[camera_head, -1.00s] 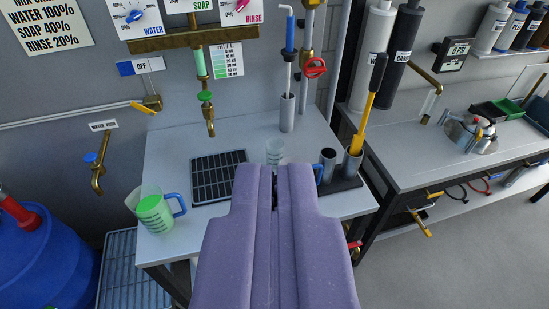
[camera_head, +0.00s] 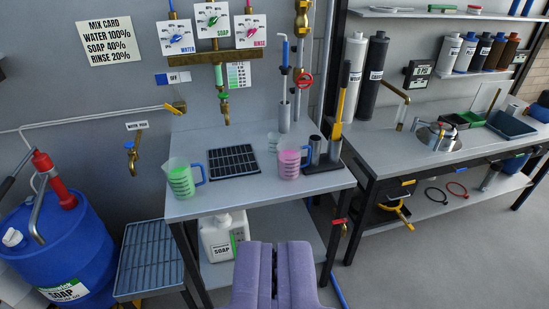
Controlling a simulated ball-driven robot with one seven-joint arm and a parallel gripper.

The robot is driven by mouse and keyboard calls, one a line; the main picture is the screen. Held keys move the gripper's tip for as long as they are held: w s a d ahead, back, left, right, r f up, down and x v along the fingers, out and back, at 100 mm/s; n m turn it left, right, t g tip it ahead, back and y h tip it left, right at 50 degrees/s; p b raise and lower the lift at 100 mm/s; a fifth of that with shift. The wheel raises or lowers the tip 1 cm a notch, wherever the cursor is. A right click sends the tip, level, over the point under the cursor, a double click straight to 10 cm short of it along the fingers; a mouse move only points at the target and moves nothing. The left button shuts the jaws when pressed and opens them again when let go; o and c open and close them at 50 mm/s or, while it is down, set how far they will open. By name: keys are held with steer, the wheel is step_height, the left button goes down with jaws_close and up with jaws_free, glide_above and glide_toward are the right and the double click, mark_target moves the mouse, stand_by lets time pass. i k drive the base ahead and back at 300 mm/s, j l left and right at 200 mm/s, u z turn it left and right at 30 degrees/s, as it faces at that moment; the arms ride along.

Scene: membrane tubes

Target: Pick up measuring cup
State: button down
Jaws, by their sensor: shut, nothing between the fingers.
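A clear measuring cup (camera_head: 181,178) with green contents and a blue handle stands on the left of the grey table. A second measuring cup (camera_head: 289,163), with pink contents and a blue handle, stands on the right part of the table. My gripper (camera_head: 274,248), with purple fingers, is at the bottom centre, in front of the table and apart from both cups. Its fingers are shut and hold nothing.
A black drain grid (camera_head: 232,161) lies between the cups. A rack (camera_head: 322,162) with upright tubes stands at right. Taps hang above the table (camera_head: 220,199). A blue drum (camera_head: 68,245) stands left, and a soap jug (camera_head: 222,236) sits on the lower shelf. Floor at right is clear.

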mark_target(274, 145)
steer(key=i+u, duration=0.2)
steer(key=i, duration=0.35)
steer(key=i+l+u, duration=0.2)
steer(key=i, duration=0.35)
steer(key=i+l+u, duration=0.15)
steer(key=i, duration=0.4)
steer(key=i+l+u, duration=0.2)
steer(key=i+l, duration=0.15)
steer(key=i, duration=0.2)
steer(key=i+l+u, duration=0.2)
steer(key=i+l, duration=0.15)
steer(key=i, duration=0.15)
